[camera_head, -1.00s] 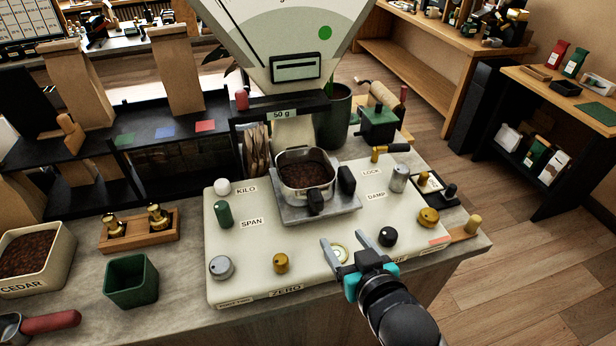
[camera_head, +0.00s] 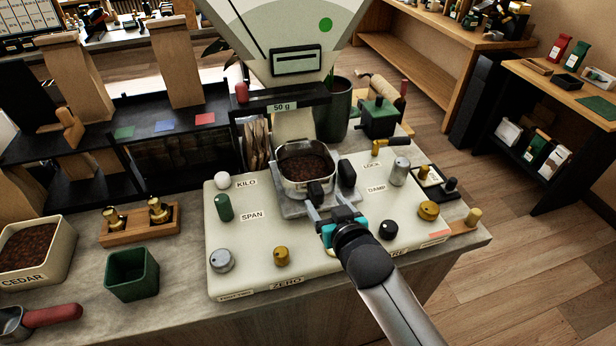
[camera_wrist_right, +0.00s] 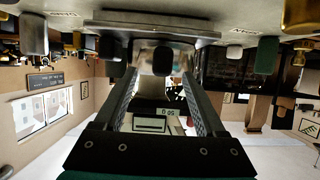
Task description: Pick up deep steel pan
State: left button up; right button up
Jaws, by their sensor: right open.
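The deep steel pan (camera_head: 305,172) holds dark coffee beans and sits on the scale's square plate (camera_head: 290,207). Its short black handle (camera_head: 316,190) points toward me. My right gripper (camera_head: 326,212) is open, just in front of the handle, with its fingers pointing at the pan. In the right wrist view, which is upside down, the black handle (camera_wrist_right: 163,61) shows between the two open fingers (camera_wrist_right: 162,85). I cannot tell whether the fingers touch it. My left gripper does not show.
A black block (camera_head: 347,174) stands right of the pan. Knobs such as the grey one (camera_head: 399,172) and the black one (camera_head: 388,230) rise from the white scale top (camera_head: 300,260). A green cup (camera_head: 131,275) and a bean bin (camera_head: 38,250) stand at left.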

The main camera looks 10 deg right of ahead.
aim_at(319, 196)
jog(key=shift+x, duration=2.3)
jog(key=shift+a+r, duration=0.15)
jog(key=shift+a, duration=0.05)
grip_shut()
